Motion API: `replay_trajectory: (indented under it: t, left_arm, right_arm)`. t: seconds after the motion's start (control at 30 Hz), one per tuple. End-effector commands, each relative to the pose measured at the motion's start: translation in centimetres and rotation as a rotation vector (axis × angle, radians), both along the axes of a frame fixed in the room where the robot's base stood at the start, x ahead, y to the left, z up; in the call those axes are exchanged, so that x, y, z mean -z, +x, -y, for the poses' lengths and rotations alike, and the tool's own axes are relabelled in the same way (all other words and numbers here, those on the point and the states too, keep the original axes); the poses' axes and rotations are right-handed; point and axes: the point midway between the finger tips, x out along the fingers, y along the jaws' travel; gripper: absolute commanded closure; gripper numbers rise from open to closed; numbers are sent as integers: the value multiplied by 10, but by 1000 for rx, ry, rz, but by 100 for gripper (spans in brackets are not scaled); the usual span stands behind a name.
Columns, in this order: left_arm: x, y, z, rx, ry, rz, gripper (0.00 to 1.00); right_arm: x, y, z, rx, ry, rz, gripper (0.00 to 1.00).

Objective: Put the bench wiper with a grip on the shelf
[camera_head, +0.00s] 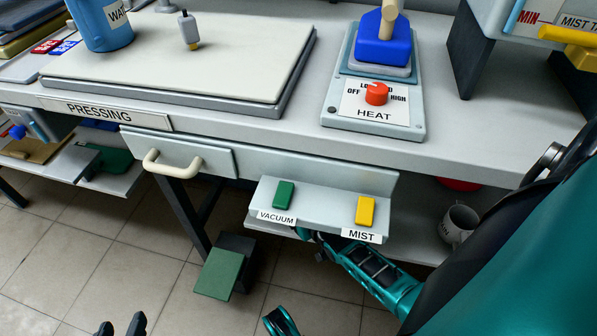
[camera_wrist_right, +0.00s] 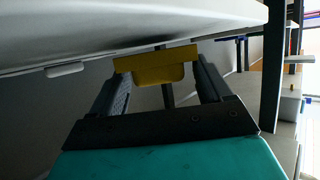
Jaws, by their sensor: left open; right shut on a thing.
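My right gripper (camera_wrist_right: 163,85) is shut on a yellow piece (camera_wrist_right: 155,67), which looks like the bench wiper, in the right wrist view. The piece has a wide top and a narrower lower part, and sits between the two fingers below a pale overhanging surface. In the head view my right arm reaches in under the bench front, and the gripper's tips and the yellow piece are hidden behind the switch panel. A grey shelf (camera_head: 414,240) shows under the bench at the right. My left gripper (camera_head: 122,324) is open and empty at the bottom edge, over the floor.
The switch panel (camera_head: 322,208) with green and yellow switches juts out from the bench front. A mug (camera_head: 458,223) lies on the under-bench shelf. A drawer handle (camera_head: 172,163) sticks out at the left. A green pedal (camera_head: 218,273) stands on the floor.

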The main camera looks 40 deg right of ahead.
Motion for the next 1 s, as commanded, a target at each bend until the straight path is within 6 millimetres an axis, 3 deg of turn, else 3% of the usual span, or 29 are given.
replay_trajectory:
  t: [0.97,1.0]
  left_arm:
    - [7,2,-2,-8,1,3,51]
    - [6,2,-2,-8,1,3,51]
  right_arm:
    - [12,0,0,0,1,0,51]
    - [12,0,0,0,1,0,18]
